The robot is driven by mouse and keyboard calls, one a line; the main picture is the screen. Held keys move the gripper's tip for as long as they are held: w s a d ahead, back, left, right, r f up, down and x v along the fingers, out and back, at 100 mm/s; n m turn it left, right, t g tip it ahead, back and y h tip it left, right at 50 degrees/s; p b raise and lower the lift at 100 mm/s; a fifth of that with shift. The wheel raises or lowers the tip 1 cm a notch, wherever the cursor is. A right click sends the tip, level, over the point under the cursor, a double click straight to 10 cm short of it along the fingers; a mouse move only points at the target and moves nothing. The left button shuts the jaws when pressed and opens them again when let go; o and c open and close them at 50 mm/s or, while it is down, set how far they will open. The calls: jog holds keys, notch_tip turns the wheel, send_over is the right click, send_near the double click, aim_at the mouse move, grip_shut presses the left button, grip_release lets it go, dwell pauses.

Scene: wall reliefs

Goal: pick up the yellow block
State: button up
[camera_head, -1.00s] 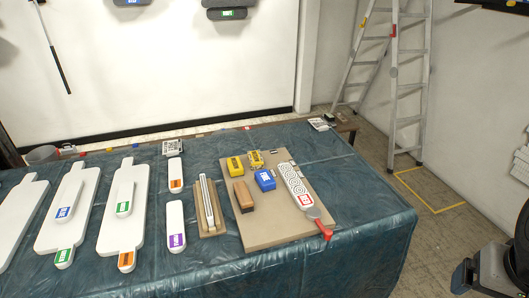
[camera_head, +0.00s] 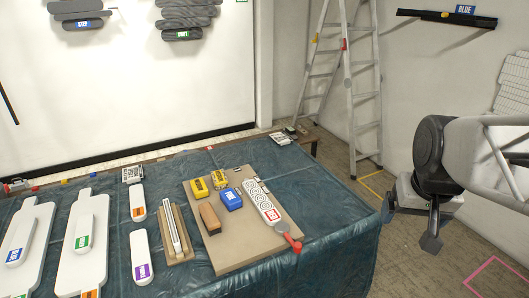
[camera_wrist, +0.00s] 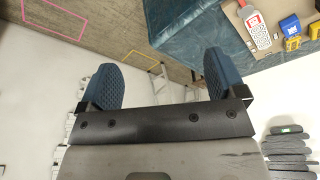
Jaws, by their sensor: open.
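A yellow block (camera_head: 199,187) with a dark label lies near the left back of the brown board (camera_head: 236,258) on the table. A second yellow piece (camera_head: 220,179) lies just right of it, behind the blue block (camera_head: 231,198). In the wrist view, yellow pieces (camera_wrist: 314,30) show at the upper right edge, beside the blue block (camera_wrist: 290,25); which one is the block I cannot tell. My gripper (camera_head: 410,226) is open and empty, off the table's right side over the floor. It also shows in the wrist view (camera_wrist: 160,65), far from the blocks.
On the board are a brown wooden block (camera_head: 210,218) and a long patterned tool (camera_head: 262,203) with a red end. A holder with metal bars (camera_head: 173,230) and white paddles (camera_head: 80,240) lie to the left. A ladder (camera_head: 350,90) stands behind. Floor between gripper and table is clear.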

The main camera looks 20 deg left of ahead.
jog(key=w+a+f+n, duration=0.1)
jog(key=w+a+n, duration=0.1)
jog(key=w+a, duration=1.15)
jog(key=n+y, duration=0.3)
jog(key=n, duration=0.3)
send_over(199, 186)
jog(key=s+d, duration=0.2)
jog(key=d, duration=0.1)
jog(key=f, duration=2.3)
jog(key=shift+w+a, duration=0.1)
jog(key=shift+a, duration=0.1)
jog(key=shift+a+f, duration=0.2)
jog(key=shift+a, duration=0.3)
jog(key=shift+x, duration=1.25)
jog(key=shift+f, duration=0.1)
jog(key=shift+d+x, duration=0.1)
jog(key=shift+x, duration=1.15)
jog(key=shift+d+x, duration=0.15)
jog(key=shift+x, duration=1.15)
